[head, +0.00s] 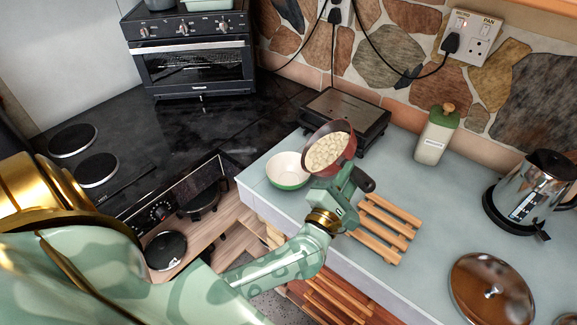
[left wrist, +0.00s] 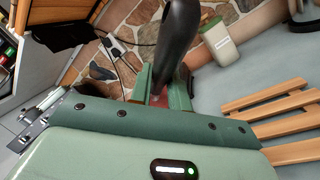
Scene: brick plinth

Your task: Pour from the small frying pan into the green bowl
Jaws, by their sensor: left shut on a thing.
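The small frying pan (head: 333,148) is reddish-brown and holds several pale, whitish pieces. My left gripper (head: 350,183) is shut on the pan's dark handle, which also shows in the left wrist view (left wrist: 180,40). The pan is held above the counter and looks tilted in the head view. The green bowl (head: 289,178), pale inside with a green lower outside, stands on the counter just left of the pan. The pan's left edge comes close to the bowl's right rim. My right gripper is in neither view.
A wooden slatted rack (head: 385,226) lies right of my gripper. A dark grill (head: 362,115) stands behind the pan. A green-lidded canister (head: 436,137), a kettle (head: 522,190) and a brown lid (head: 488,290) are to the right. The counter (head: 440,225) between them is clear.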

